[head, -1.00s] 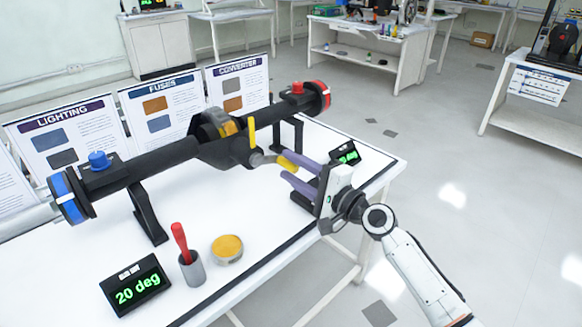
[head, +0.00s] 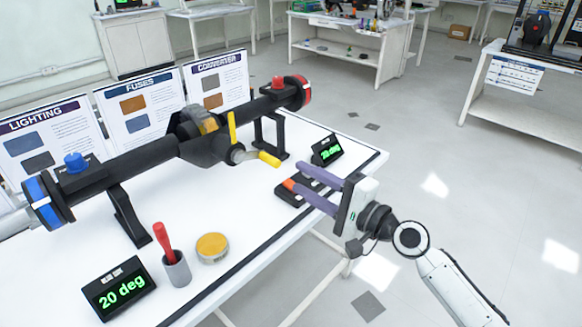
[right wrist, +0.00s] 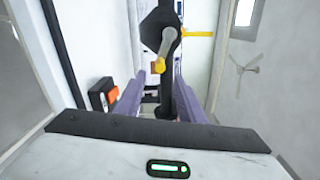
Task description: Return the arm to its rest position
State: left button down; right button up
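My right gripper (head: 293,175) has two purple fingers, spread apart with nothing between them. It is over the right front edge of the white table (head: 225,283), to the right of and apart from the yellow crank handle (head: 269,159). The handle sticks out from the middle housing of a black axle (head: 133,163) held on stands. In the right wrist view the open fingers of my right gripper (right wrist: 160,85) point toward the axle, and the crank handle (right wrist: 166,42) shows beyond the tips. My left gripper is not in view.
A black box with an orange part (right wrist: 113,96) lies close by the fingers. A small green display (head: 326,150) stands behind them. A red-handled tool in a grey cup (head: 177,270), a yellow-topped tin (head: 212,247) and a "20 deg" display (head: 119,289) stand at the front.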

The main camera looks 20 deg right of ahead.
jog(key=s+a+f+n+g+h, duration=0.1)
jog(key=s+a+f+n+g, duration=0.2)
jog(key=f, duration=0.5)
jog(key=s+a+f+n+g+h, duration=0.1)
jog(key=s+a+f+n, duration=0.15)
jog(key=s+f, duration=0.45)
jog(key=s+a+f+n+g+h, duration=0.3)
jog(key=s+f+n, duration=0.8)
jog(key=s+f, duration=0.3)
jog(key=s, duration=0.3)
jog(key=shift+a+f+g, duration=0.2)
jog(key=shift+f+g, duration=0.05)
jog(key=shift+g, duration=0.15)
jog(key=shift+n, duration=0.25)
